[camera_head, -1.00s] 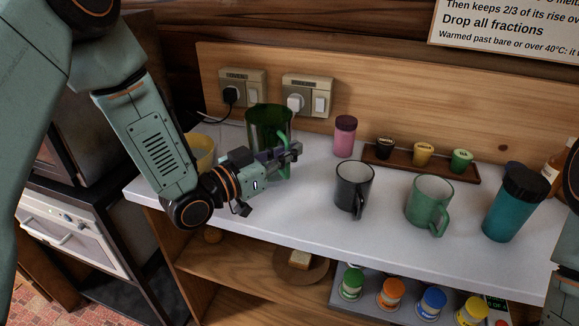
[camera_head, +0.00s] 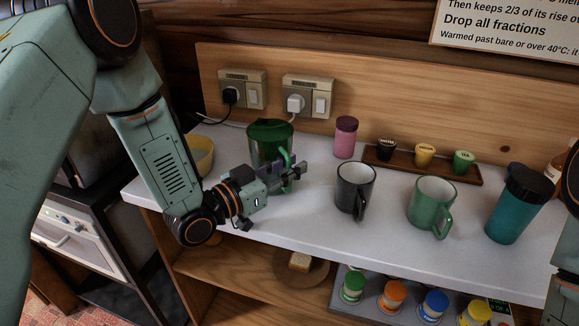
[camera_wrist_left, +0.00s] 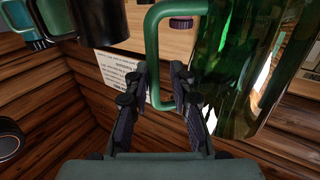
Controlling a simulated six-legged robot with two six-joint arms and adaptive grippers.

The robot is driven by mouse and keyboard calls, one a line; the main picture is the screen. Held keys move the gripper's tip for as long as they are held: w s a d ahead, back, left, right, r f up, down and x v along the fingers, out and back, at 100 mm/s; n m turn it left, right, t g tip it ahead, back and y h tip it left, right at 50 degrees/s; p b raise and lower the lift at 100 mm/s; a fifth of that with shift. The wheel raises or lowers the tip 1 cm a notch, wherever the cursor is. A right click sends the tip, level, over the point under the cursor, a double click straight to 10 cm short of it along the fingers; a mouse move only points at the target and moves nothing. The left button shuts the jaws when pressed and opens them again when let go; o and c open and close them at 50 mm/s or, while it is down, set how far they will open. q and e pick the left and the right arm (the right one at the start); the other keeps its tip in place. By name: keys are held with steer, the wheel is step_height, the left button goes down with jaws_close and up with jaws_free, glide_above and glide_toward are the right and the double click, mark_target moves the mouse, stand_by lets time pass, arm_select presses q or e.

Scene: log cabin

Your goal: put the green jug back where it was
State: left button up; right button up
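The green jug (camera_head: 264,140), of dark see-through green, stands upright at the back left of the white counter (camera_head: 320,215). In the left wrist view the jug (camera_wrist_left: 235,60) is at the right and its green handle (camera_wrist_left: 152,50) is in the middle. My left gripper (camera_head: 301,166) is at the handle, on the jug's right side in the head view. In the wrist view the two dark fingers (camera_wrist_left: 160,75) stand on either side of the handle, with a gap showing beside it. The jug's base is mostly hidden by my gripper. My right gripper is out of view.
A yellow bowl (camera_head: 199,156) stands left of the jug, partly behind my arm. A black mug (camera_head: 354,185), a green mug (camera_head: 430,203) and a teal tumbler (camera_head: 515,208) stand to the right. A pink jar (camera_head: 345,138) is behind. Sockets with plugs are on the wall.

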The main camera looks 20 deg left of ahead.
arm_select(q)
steer(key=shift+o, duration=0.4)
steer(key=shift+s+d+r, duration=0.15)
steer(key=shift+s+d, duration=0.05)
steer(key=shift+r, duration=0.15)
steer(key=shift+a+r, duration=0.1)
steer(key=shift+a, duration=0.15)
steer(key=p+v, duration=0.3)
steer(key=v, duration=0.8)
steer(key=shift+s, duration=0.3)
steer(key=shift+s+a, duration=0.1)
